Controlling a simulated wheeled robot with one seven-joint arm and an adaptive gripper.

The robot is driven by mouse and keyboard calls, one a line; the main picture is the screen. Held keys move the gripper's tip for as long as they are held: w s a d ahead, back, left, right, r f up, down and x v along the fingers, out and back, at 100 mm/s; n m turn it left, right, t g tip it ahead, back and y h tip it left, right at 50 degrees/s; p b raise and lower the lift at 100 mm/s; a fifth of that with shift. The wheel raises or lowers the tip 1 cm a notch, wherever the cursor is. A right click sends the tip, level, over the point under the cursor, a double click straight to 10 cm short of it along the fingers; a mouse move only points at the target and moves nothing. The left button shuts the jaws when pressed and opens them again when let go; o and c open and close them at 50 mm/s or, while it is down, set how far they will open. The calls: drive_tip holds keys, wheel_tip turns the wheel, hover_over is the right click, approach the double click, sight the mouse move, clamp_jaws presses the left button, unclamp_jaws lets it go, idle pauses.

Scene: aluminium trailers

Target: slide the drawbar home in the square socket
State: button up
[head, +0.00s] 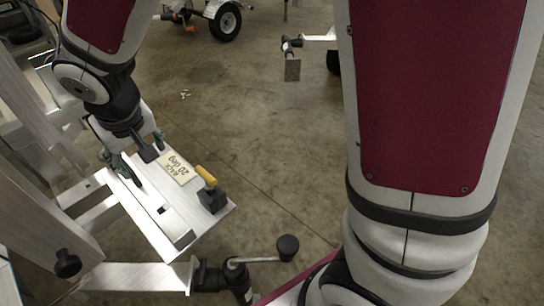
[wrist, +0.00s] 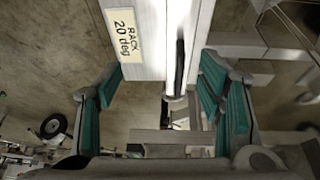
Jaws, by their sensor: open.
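My gripper (head: 143,155) is open above the back end of a pale metal rack (head: 200,235) labelled "RACK 20 deg". In the wrist view its teal-padded fingers (wrist: 160,90) stand wide apart, either side of the rack's end and a narrow pale bar (wrist: 182,50) with a dark strip. Nothing is seen clamped between them. The rack has a long slot and a small square hole (head: 163,210). I cannot tell for certain which piece is the drawbar, and I cannot make out the square socket clearly; my gripper and wrist hide part of that area.
A black block with a yellow handle (head: 206,176) sits at the rack's front corner. A crank (head: 288,247) stands before the rack, beside an aluminium frame with a black knob (head: 67,262). A trailer wheel (head: 225,22) and coupling (head: 292,67) are farther off.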

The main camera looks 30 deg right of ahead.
drive_tip(key=s+d+r+m+g+h, duration=0.1)
drive_tip(key=s+d+r, duration=0.3)
drive_tip(key=s+d, duration=0.25)
drive_tip(key=s+d+r+m+h, duration=0.1)
drive_tip(key=s+d+r, duration=0.35)
drive_tip(key=d, duration=0.35)
drive_tip(key=s+d+g, duration=0.1)
drive_tip(key=s+d, duration=0.1)
drive_tip(key=s, duration=0.8)
drive_tip(key=s+d+g+y, duration=0.1)
drive_tip(key=s+d+g, duration=0.1)
drive_tip(key=s, duration=0.8)
drive_tip(key=shift+d+r+m, duration=0.4)
drive_tip(key=shift+d, duration=0.15)
drive_tip(key=shift+s, duration=0.1)
